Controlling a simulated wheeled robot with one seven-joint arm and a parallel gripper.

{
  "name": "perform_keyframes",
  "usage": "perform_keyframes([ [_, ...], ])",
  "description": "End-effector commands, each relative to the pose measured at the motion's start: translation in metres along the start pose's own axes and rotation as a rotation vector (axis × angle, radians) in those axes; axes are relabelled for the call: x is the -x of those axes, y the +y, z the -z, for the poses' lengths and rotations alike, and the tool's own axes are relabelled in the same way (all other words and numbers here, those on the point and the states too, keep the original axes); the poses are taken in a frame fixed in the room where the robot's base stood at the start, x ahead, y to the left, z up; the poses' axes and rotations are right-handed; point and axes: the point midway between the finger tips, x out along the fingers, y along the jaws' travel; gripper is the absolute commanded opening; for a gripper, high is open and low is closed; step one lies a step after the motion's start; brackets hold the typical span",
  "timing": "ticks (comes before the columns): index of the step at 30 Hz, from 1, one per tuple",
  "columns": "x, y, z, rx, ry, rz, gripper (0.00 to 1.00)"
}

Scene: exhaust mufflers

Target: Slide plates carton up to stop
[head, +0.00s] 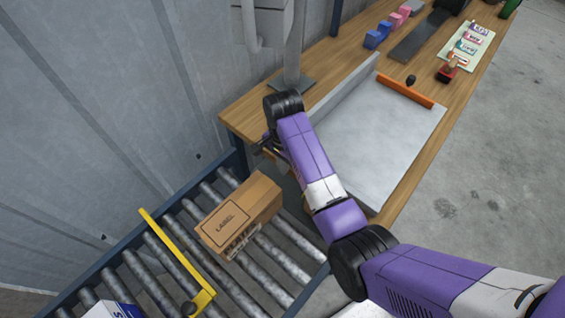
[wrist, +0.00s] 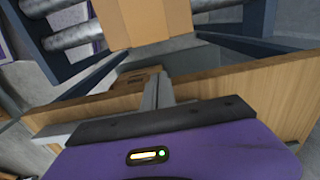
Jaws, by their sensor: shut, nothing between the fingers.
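A brown cardboard carton (head: 262,196) printed "LABEL" lies on the roller conveyor near the bench end. A yellow bar (head: 177,258) lies across the rollers to its left, with a gap of bare rollers between them. The carton also shows at the top of the wrist view (wrist: 155,20). My gripper (head: 266,148) is at the bench's near end, above and behind the carton, partly hidden by my wrist. In the wrist view its fingers (wrist: 157,92) are together and empty, pointing toward the carton, apart from it as far as I can tell.
A white and blue box (head: 113,311) sits beyond the yellow bar, cut off by the frame. The wooden bench (head: 235,115) holds a grey tray (head: 370,130) with an orange bar (head: 405,90). A grey post (head: 293,50) and wall stand close behind my gripper.

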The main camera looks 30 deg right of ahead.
Motion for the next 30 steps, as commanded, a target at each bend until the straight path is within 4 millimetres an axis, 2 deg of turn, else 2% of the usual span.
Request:
perform_keyframes([
  [9,-0.063,0.001,0.0,0.001,-0.001,-0.002,0.0],
  [12,-0.058,0.0,-0.018,0.005,0.0,0.0,0.0],
  [18,-0.059,0.0,-0.036,0.003,0.0,0.002,0.0],
  [30,-0.061,0.0,-0.04,0.002,0.0,0.002,0.0],
])
